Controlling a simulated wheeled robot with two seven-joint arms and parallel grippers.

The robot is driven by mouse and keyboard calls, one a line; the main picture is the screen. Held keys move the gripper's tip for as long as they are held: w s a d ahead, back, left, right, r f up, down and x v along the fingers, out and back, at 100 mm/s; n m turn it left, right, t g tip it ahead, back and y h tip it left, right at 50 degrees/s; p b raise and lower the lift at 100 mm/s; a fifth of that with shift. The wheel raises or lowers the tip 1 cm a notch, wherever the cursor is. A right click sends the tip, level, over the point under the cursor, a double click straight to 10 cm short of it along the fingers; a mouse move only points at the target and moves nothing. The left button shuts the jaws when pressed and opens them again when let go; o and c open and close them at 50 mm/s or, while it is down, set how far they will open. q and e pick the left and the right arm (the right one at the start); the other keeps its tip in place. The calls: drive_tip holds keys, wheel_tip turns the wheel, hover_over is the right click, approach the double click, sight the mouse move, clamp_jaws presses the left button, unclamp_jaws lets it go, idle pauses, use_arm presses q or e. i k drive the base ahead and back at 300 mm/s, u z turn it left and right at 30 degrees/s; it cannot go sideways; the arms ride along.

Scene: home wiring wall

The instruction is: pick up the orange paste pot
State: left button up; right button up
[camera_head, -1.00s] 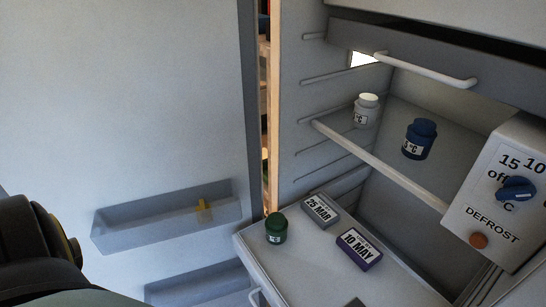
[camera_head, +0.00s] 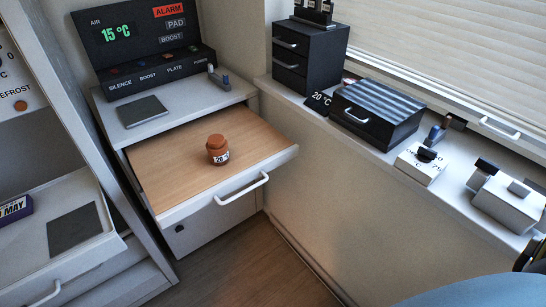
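The orange paste pot (camera_head: 217,150) stands upright on a pulled-out wooden board (camera_head: 178,176), near the middle of it. It is a small pot with an orange lid and a white label that seems to read 20 °C. Nothing touches its sides. Neither of my grippers shows in the head view. Only a blue and black part, probably of my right arm, shows at the lower right edge, far from the pot.
A control panel (camera_head: 140,35) reading 15 °C stands behind the board. The open fridge with a purple box (camera_head: 15,209) is at left. The sill at right holds a black drawer unit (camera_head: 309,54), a ribbed black box (camera_head: 377,112) and white devices. Space above the board is clear.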

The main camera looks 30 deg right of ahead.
sight(222, 158)
drive_tip(key=z, duration=0.15)
drive_tip(key=i, duration=1)
drive_tip(key=z, duration=0.5)
